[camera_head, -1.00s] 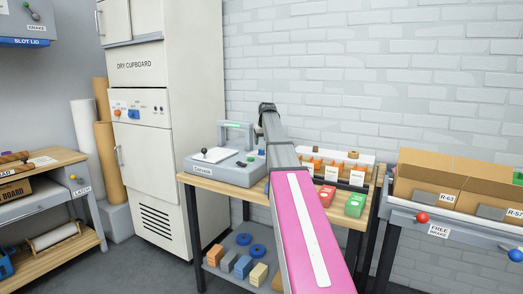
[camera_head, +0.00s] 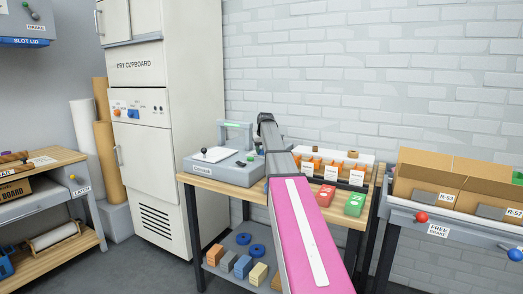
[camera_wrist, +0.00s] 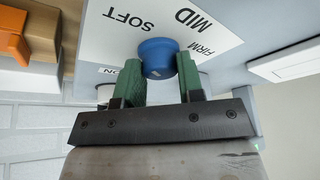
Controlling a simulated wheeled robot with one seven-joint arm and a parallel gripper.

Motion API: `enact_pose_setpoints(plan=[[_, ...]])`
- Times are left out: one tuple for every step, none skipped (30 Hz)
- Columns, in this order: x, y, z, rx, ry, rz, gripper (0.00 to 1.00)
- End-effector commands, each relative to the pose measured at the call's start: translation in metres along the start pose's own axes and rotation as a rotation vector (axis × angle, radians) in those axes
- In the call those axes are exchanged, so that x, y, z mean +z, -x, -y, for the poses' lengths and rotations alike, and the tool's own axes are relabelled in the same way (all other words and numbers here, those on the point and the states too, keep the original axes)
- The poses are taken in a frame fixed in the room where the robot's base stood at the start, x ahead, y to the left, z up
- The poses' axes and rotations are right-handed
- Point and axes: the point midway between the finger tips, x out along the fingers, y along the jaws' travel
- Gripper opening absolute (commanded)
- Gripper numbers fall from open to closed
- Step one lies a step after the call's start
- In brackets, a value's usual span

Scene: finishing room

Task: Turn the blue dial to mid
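The blue dial (camera_wrist: 158,55) is on a grey panel with a white label reading SOFT, MID and FIRM, seen in the wrist view. A small pale mark shows low on the dial; I cannot tell which word the dial points at. My gripper (camera_wrist: 162,72) has its two green fingers on either side of the dial, close against it and apparently gripping it. In the head view the grey bench machine (camera_head: 225,168) stands on the wooden table behind my arm. My arm hides its right side, the dial and my fingertips there.
Red and green boxes (camera_head: 355,204) and a rack of orange items stand right of my arm on the table. A tall white dry cupboard (camera_head: 150,150) stands to the left, with its own small blue knob. Cardboard boxes (camera_head: 450,180) stand on the right bench.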

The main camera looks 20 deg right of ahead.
Motion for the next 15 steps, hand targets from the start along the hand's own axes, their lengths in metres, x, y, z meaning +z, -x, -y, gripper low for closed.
enact_pose_setpoints(plan=[[0.0001,0.0001,0.0000,0.000,0.000,0.000,0.11],[0.0001,0.0001,0.0001,0.000,-0.001,0.000,0.11],[0.0002,0.0001,0.0001,0.001,-0.003,0.000,0.11],[0.0002,0.0001,0.0001,0.002,-0.006,0.001,0.11],[0.0002,0.0001,0.0001,0.004,-0.009,0.001,0.11],[0.0002,0.0001,0.0002,0.007,-0.016,0.001,0.11],[0.0002,0.0001,0.0002,0.010,-0.022,0.001,0.11],[0.0003,0.0001,0.0002,0.013,-0.029,0.001,0.11],[0.0003,0.0001,0.0003,0.018,-0.043,0.001,0.11],[0.0003,0.0002,0.0005,0.023,-0.054,0.001,0.11],[0.0003,0.0001,0.0007,0.028,-0.067,0.001,0.12],[0.0003,0.0001,0.0008,0.036,-0.087,0.001,0.12],[0.0003,0.0001,0.0008,0.044,-0.104,0.001,0.12],[0.0003,0.0001,0.0011,0.051,-0.121,0.001,0.12],[0.0002,0.0001,0.0014,0.062,-0.148,0.001,0.12]])
